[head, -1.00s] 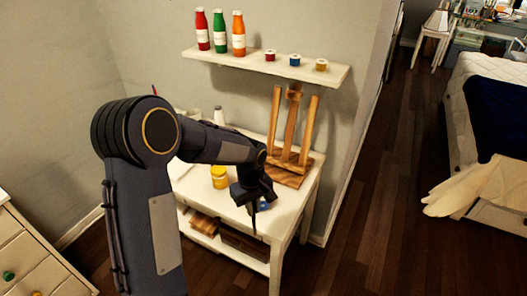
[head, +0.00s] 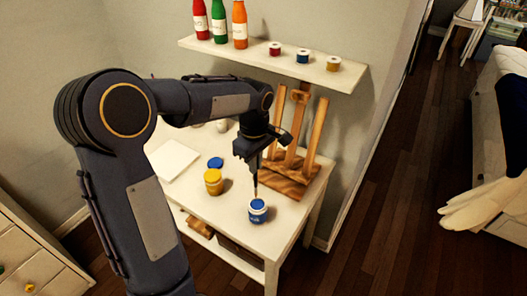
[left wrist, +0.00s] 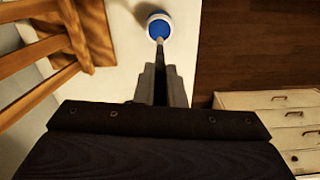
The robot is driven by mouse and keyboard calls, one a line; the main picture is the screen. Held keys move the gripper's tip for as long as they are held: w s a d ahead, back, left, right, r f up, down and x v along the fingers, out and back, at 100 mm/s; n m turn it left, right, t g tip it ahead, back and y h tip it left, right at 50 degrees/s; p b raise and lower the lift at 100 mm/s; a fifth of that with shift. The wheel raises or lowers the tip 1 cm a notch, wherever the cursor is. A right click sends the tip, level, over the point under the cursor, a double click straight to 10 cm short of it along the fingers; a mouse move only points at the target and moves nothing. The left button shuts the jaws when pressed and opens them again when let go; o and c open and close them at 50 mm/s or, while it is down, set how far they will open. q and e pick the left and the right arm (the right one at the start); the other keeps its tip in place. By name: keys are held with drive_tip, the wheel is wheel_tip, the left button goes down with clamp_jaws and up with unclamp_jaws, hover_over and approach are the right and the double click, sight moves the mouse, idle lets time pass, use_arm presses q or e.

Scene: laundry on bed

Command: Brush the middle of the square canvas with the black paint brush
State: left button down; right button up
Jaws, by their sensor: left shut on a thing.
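My left gripper (head: 254,168) is shut on the thin brush (head: 256,187) and holds it pointing down over the table. It also shows in the left wrist view (left wrist: 160,75). The brush tip meets the top of an open blue paint jar (head: 257,213) in the picture; I cannot tell how deep it is. The left wrist view shows the brush (left wrist: 160,48) reaching the edge of the blue paint (left wrist: 159,27). A flat white square, likely the canvas (head: 172,160), lies at the table's left, partly behind my left arm. My right gripper is not in view.
The white table (head: 218,207) also holds a yellow jar (head: 213,182), a blue round lid or jar top (head: 215,163) and a wooden easel (head: 312,135). A wall shelf (head: 270,65) with bottles and small pots hangs above. A drawer unit (head: 35,235) stands at left.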

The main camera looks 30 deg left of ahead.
sight(256, 192)
use_arm(q)
wheel_tip(256, 192, down, 3)
drive_tip(key=b, duration=0.2)
drive_tip(key=shift+f+b, duration=0.1)
drive_tip(key=shift+b, duration=0.2)
drive_tip(key=shift+s+f, duration=0.1)
drive_tip(key=shift+f, duration=0.15)
drive_tip(key=shift+f+b, duration=0.55)
drive_tip(key=shift+b, duration=0.05)
idle(1.2)
drive_tip(key=shift+r, duration=0.15)
idle(0.5)
wheel_tip(256, 192, up, 7)
drive_tip(key=p, duration=0.5)
drive_tip(key=shift+p, duration=0.35)
idle(0.5)
